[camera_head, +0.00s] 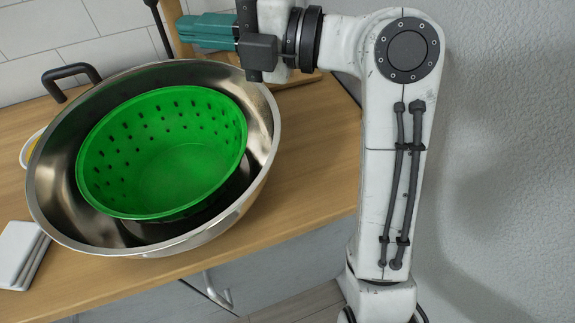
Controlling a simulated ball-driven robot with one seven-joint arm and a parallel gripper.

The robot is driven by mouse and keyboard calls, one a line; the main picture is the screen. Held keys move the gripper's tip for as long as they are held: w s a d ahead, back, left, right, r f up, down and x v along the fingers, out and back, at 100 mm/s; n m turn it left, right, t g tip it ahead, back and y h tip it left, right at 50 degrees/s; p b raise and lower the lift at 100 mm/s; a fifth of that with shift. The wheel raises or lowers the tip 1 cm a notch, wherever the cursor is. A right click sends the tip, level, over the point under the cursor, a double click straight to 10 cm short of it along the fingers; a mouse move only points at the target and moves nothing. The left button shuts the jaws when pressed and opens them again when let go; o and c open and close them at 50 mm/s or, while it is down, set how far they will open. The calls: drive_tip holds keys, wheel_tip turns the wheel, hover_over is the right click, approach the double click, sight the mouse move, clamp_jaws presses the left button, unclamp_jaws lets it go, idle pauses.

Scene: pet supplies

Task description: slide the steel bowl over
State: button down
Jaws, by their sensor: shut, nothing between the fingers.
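The steel bowl (262,165) is wide and shiny and stands on the wooden table (310,180), close to its front edge. A green colander (165,165) with rows of holes sits inside the bowl. My gripper (184,31) has teal fingers that are shut and empty. It is beyond the bowl's far rim, toward the back of the table, and points left. I cannot tell whether it touches the bowl. The bowl's base is hidden.
A black handle (70,76) shows behind the bowl at the left. White flat pieces (18,252) lie at the front left, and a yellow and white item (29,148) is partly hidden by the bowl.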

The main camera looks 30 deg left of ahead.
drive_tip(key=s+d+p, duration=0.2)
drive_tip(key=s+d, duration=0.2)
drive_tip(key=d, duration=0.4)
drive_tip(key=s+d+p, duration=0.1)
drive_tip(key=s+d, duration=0.4)
drive_tip(key=d, duration=0.3)
wheel_tip(320, 180, down, 10)
drive_tip(key=shift+p, duration=0.3)
drive_tip(key=w+a+b, duration=0.1)
drive_tip(key=a+b, duration=0.1)
drive_tip(key=w+a+b, duration=0.1)
drive_tip(key=a+b, duration=0.1)
drive_tip(key=b, duration=0.1)
drive_tip(key=w+a+b, duration=0.1)
drive_tip(key=a+b, duration=0.1)
drive_tip(key=b, duration=0.1)
drive_tip(key=shift+w+a+f, duration=0.15)
drive_tip(key=shift+w+f, duration=0.15)
drive_tip(key=shift+w+a+r+b, duration=0.3)
drive_tip(key=shift+a+b, duration=0.3)
drive_tip(key=shift+b, duration=0.05)
drive_tip(key=shift+f, duration=0.1)
